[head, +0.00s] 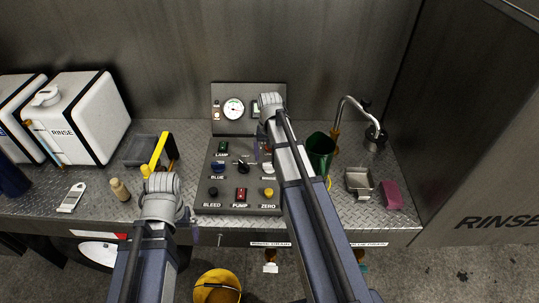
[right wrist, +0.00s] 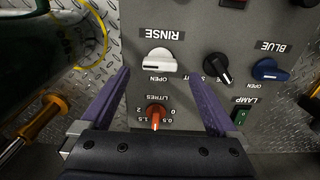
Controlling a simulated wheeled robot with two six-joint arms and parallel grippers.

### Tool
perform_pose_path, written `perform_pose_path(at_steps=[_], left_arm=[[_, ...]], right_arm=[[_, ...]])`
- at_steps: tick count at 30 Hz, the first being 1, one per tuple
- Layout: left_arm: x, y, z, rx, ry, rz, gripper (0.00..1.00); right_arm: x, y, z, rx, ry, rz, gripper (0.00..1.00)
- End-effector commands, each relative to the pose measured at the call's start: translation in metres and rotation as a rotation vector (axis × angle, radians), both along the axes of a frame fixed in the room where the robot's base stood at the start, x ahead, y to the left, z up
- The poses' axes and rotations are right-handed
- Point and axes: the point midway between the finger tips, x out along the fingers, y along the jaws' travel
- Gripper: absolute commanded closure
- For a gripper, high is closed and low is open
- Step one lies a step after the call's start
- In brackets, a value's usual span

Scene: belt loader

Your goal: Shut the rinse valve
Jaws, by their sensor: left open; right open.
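The rinse valve is a white knob (right wrist: 160,63) on the grey control panel (right wrist: 215,20), under a RINSE label that appears upside down in the right wrist view. Its grip bar lies roughly across the picture, and an OPEN label is beside it. My right gripper (right wrist: 159,88) is open, with purple fingers on either side of the knob in the picture; I cannot tell whether they touch it. In the head view my right arm partly hides the knob.
Near the rinse knob are a black selector (right wrist: 216,67), a blue knob (right wrist: 268,70) and an orange pointer (right wrist: 156,115) at the LITRES scale. A green container (head: 320,150) and a tap (head: 349,101) stand right of the panel. A white RINSE canister (head: 85,115) stands left.

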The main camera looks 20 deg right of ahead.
Motion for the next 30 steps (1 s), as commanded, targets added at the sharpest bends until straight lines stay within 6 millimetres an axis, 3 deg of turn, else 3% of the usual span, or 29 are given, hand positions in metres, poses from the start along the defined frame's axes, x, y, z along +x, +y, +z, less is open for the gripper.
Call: perform_pose_path(at_steps=[1, 3, 9, 23, 30], left_arm=[[0.000, 0.000, 0.015, 0.000, 0.000, 0.000, 0.00], [0.000, 0.000, 0.024, 0.000, 0.000, -0.001, 0.00], [0.000, 0.000, 0.041, -0.001, 0.000, 0.003, 0.00], [0.000, 0.000, 0.039, -0.001, 0.000, 0.004, 0.00], [0.000, 0.000, 0.026, -0.001, 0.000, 0.002, 0.00]], right_arm=[[0.000, 0.000, 0.015, 0.000, 0.000, 0.000, 0.05], [0.000, 0.000, 0.024, 0.000, 0.000, 0.000, 0.05], [0.000, 0.000, 0.041, 0.000, 0.000, -0.001, 0.05], [0.000, 0.000, 0.039, 0.000, 0.000, -0.001, 0.05], [0.000, 0.000, 0.026, 0.000, 0.000, 0.000, 0.05]])
